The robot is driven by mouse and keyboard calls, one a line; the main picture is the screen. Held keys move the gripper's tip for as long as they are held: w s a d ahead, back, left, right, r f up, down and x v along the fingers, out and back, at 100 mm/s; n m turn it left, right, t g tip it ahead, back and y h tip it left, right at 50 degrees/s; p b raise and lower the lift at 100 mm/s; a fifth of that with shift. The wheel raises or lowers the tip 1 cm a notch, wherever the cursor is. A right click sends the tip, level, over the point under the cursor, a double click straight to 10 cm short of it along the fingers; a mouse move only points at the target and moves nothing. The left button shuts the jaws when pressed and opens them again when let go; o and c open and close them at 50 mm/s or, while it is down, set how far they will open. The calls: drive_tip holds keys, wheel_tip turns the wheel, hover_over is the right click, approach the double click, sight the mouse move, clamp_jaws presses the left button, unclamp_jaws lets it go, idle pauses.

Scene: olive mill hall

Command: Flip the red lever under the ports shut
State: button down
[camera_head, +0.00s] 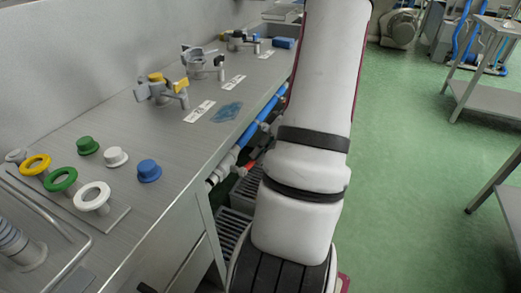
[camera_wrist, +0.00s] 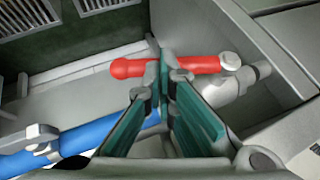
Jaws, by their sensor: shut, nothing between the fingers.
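The red lever (camera_wrist: 192,64) crosses the upper middle of the wrist view. Its rounded free end points left, and its pale pivot is at the right, on a grey valve (camera_wrist: 215,95). The lever lies at an angle to the blue pipe (camera_wrist: 90,135), not along it. My gripper (camera_wrist: 165,72) is shut and empty, its tips in front of the lever's middle; whether they touch it I cannot tell. In the head view the lever (camera_head: 250,167) shows small under the bench edge, left of my arm. My gripper is hidden there.
The steel bench (camera_head: 140,120) carries coloured rings, caps and several clamp-like fittings with number labels. A blue pipe (camera_head: 251,131) runs along its front. Grey slatted crates (camera_head: 231,228) stand below. Green floor is open at the right, with a steel table (camera_head: 490,40) beyond.

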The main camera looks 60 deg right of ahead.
drive_tip(key=a+f+m+t+y, duration=0.1)
drive_tip(key=a+f+m+y, duration=0.2)
drive_tip(key=f+y, duration=0.5)
drive_tip(key=shift+s+a+m+y, duration=0.15)
drive_tip(key=shift+a+m+y, duration=0.15)
drive_tip(key=shift+a+y, duration=0.65)
drive_tip(key=shift+d, duration=0.1)
idle(0.4)
